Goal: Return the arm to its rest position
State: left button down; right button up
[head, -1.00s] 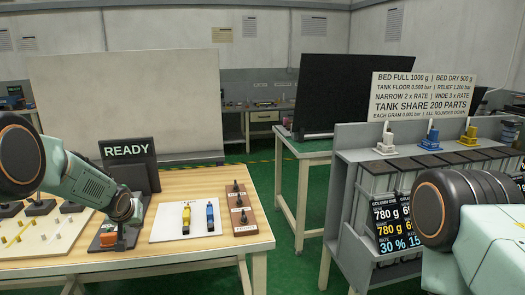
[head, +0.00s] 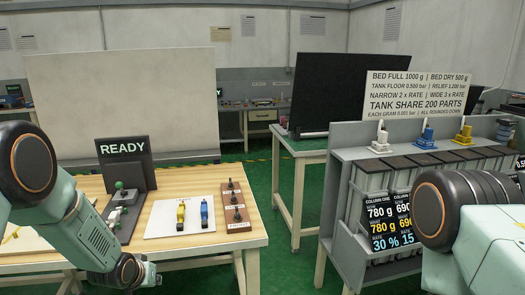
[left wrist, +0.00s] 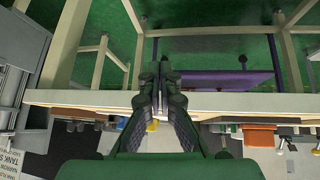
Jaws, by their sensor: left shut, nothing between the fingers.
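My left arm comes in from the left in the head view and bends down to the front of the wooden table (head: 190,252). My left gripper (head: 148,274) is at its lower end, low by the table's front edge and clear of the objects on top. In the left wrist view the gripper (left wrist: 160,78) has its two dark fingers together with nothing between them. The table's edge crosses behind the fingers there, with green floor beyond. My right arm shows at the right of the head view, its gripper out of the picture.
On the table are a READY sign (head: 122,150), a device with a green knob (head: 119,186), a white board (head: 162,225) with yellow and blue pieces, and a brown block (head: 236,198) with black knobs. A grey column rack (head: 345,200) stands right. Green floor lies between.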

pick_arm(q)
jog(key=s+d+f+g, duration=0.1)
jog(key=s+d+f, duration=0.15)
jog(key=s, duration=0.45)
jog(key=s+d+f+g, duration=0.1)
jog(key=s+f, duration=0.2)
jog(key=s, duration=0.4)
jog(key=s+d+f+g, duration=0.1)
jog(key=s+f, duration=0.2)
jog(key=s, duration=0.4)
jog(key=s+d+g, duration=0.1)
jog(key=s+g, duration=0.3)
jog(key=s, duration=1.8)
jog(key=shift+s+d+r, duration=0.15)
jog(key=shift+s+d, duration=0.1)
jog(key=shift+s, duration=0.15)
